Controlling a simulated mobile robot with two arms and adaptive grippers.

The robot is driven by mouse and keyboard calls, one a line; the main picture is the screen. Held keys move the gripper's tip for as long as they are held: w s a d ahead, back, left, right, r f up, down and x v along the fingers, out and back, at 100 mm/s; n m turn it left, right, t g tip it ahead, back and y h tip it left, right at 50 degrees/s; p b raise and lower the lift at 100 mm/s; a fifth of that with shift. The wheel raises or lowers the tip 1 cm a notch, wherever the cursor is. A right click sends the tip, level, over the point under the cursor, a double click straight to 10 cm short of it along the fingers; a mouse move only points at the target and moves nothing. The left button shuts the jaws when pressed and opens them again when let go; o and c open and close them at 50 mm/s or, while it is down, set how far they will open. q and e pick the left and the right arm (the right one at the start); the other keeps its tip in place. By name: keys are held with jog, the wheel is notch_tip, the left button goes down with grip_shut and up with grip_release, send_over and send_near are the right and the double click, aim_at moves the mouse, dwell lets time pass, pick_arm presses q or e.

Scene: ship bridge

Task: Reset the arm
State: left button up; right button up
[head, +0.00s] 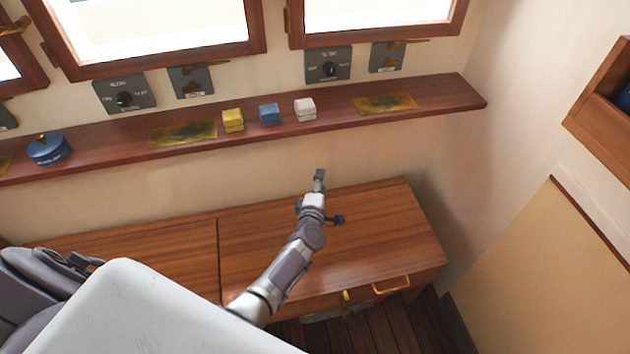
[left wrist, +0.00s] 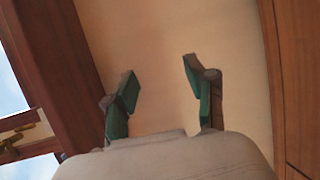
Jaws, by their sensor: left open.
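My left arm reaches out over the wooden cabinet top (head: 370,235) in the head view. Its gripper (head: 319,175) is in front of the cream wall, below the shelf, and holds nothing. In the left wrist view the two green-padded fingers (left wrist: 160,92) stand well apart with only bare wall between them. My right gripper is not in view.
A wooden shelf (head: 440,102) runs along the wall, bearing a yellow box (head: 232,120), a blue box (head: 269,114), a white box (head: 305,109) and a round blue tin (head: 48,149). Windows and switch plates are above. The cabinet top is mostly clear. A wooden bin (head: 598,105) is at right.

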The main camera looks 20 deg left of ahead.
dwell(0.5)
pick_arm(q)
jog(key=s+d+r+m+g+h, duration=0.2)
jog(key=s+d+m+g+h, duration=0.3)
jog(key=s+d+m+h, duration=0.75)
jog(key=s+a+r+m+g+y, duration=0.2)
jog(key=s+m+y, duration=0.15)
jog(key=s, duration=0.45)
jog(key=s+a+r+m+g+y, duration=0.1)
jog(key=s+a+m+g+y, duration=0.2)
jog(key=s, duration=0.5)
jog(key=s+a+r+m+g+y, duration=0.1)
jog(key=s+a+r+m+g, duration=0.1)
jog(key=s+m, duration=0.45)
notch_tip(320, 180, down, 24)
jog(key=s+n+g, duration=0.1)
jog(key=s+n, duration=0.1)
jog(key=s, duration=0.1)
jog(key=s+a+f+g, duration=0.1)
jog(key=s+a+f, duration=0.2)
jog(key=s+f, duration=1.3)
notch_tip(320, 180, down, 2)
jog(key=shift+s+g+y, duration=0.3)
jog(key=shift+s+y, duration=0.05)
jog(key=shift+y, duration=0.05)
